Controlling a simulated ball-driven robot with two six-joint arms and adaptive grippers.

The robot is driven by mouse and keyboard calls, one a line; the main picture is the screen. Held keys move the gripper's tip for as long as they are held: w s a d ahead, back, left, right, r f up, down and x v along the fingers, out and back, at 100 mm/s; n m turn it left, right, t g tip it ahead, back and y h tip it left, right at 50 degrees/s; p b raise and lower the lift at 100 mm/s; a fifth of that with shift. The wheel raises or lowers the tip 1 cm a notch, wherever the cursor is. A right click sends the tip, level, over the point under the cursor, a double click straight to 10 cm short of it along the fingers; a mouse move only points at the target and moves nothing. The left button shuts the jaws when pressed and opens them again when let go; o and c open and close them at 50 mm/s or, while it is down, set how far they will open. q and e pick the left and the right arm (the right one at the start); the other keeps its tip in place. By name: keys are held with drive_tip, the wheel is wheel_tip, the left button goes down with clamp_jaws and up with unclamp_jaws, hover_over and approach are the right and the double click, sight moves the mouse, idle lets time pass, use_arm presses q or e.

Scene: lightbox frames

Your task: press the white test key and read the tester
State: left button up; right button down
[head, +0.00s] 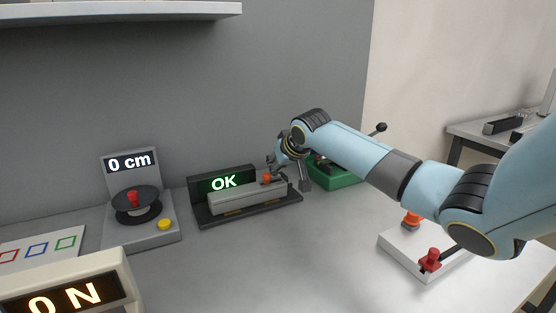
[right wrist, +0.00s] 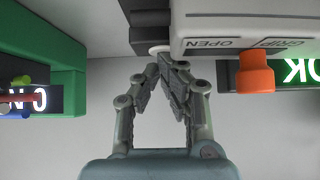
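The tester (head: 245,200) is a long light grey block on a dark base in the head view, with a display behind it. In the right wrist view the same display (right wrist: 301,71) shows upside down. A pale round key (right wrist: 158,49) sits at the block's end, partly hidden by my fingertips. My right gripper (right wrist: 165,63) is shut and empty, its fingertips together at this key; I cannot tell whether they touch it. In the head view my right gripper (head: 276,163) is at the tester's right end. My left gripper is out of view.
An orange knob (right wrist: 255,73) stands beside my right fingers. A green device (head: 340,179) is just beyond my wrist. A white box (head: 405,252) lies under my forearm. The front middle table is clear.

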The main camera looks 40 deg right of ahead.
drive_tip(key=shift+s+f, duration=0.2)
drive_tip(key=shift+f, duration=0.3)
wheel_tip(320, 180, up, 5)
drive_tip(key=p, duration=0.5)
drive_tip(key=shift+w+r, duration=0.15)
drive_tip(key=v, duration=0.9)
drive_tip(key=shift+s+r, duration=0.2)
drive_tip(key=shift+a, duration=0.1)
